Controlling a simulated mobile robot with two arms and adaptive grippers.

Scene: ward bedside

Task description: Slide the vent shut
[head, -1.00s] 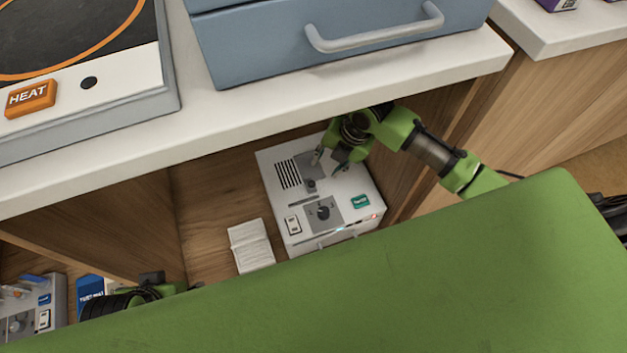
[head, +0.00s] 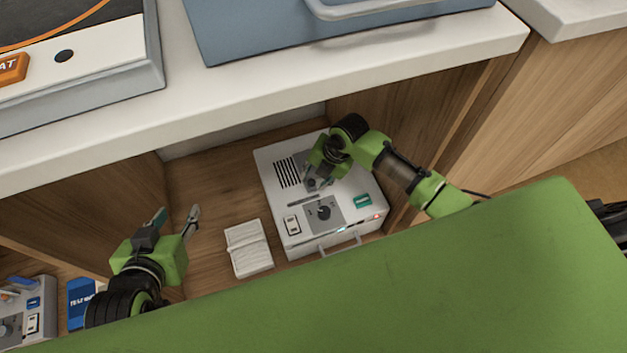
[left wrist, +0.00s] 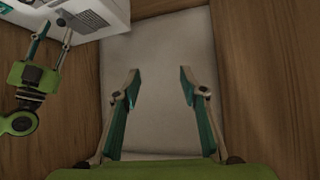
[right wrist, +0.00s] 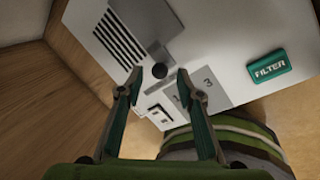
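The white machine (head: 350,181) stands on the shelf under the counter. Its vent (head: 288,172) is a row of black slots, uncovered in the right wrist view (right wrist: 121,38). A grey slide plate (right wrist: 147,22) lies right of the slots and carries a dark round knob (right wrist: 159,71). My right gripper (head: 314,184) is over the plate and hides much of it in the head view. In the right wrist view its open fingers (right wrist: 158,78) are on either side of the knob; contact is unclear. My left gripper (head: 177,213) is open and empty, left of the machine.
The machine's top also has a dial (head: 323,212), a rocker switch (head: 291,225) and a green FILTER label (right wrist: 268,66).

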